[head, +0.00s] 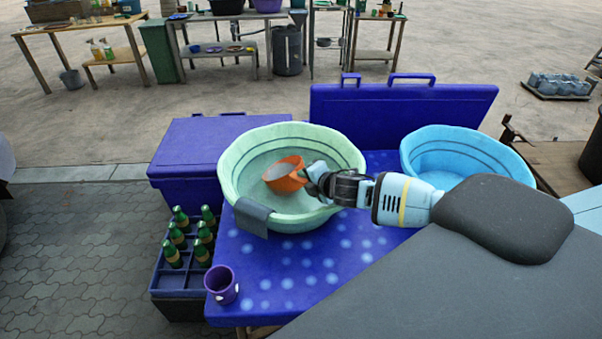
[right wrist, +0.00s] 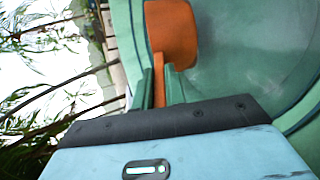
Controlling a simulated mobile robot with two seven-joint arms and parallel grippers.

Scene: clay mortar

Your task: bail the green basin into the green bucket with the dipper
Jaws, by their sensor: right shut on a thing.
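The pale green basin (head: 236,178) stands on the blue table and holds a dull grey-green liquid. The orange dipper (head: 287,184) is inside the basin's outline, its cup tilted and low; whether it touches the liquid I cannot tell. My right gripper (head: 313,179) reaches in over the basin's right rim and is shut on the dipper's handle. In the right wrist view the dipper's handle (right wrist: 173,86) runs between the green fingers, with the cup (right wrist: 172,30) beyond. My left gripper is out of view. I cannot make out a green bucket.
A light blue basin (head: 463,146) stands right of the green one, partly behind my arm. A dark cloth (head: 252,217) hangs on the green basin's front rim. A purple cup (head: 222,287) stands at the table's front left, by a crate (head: 163,280) of green bottles.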

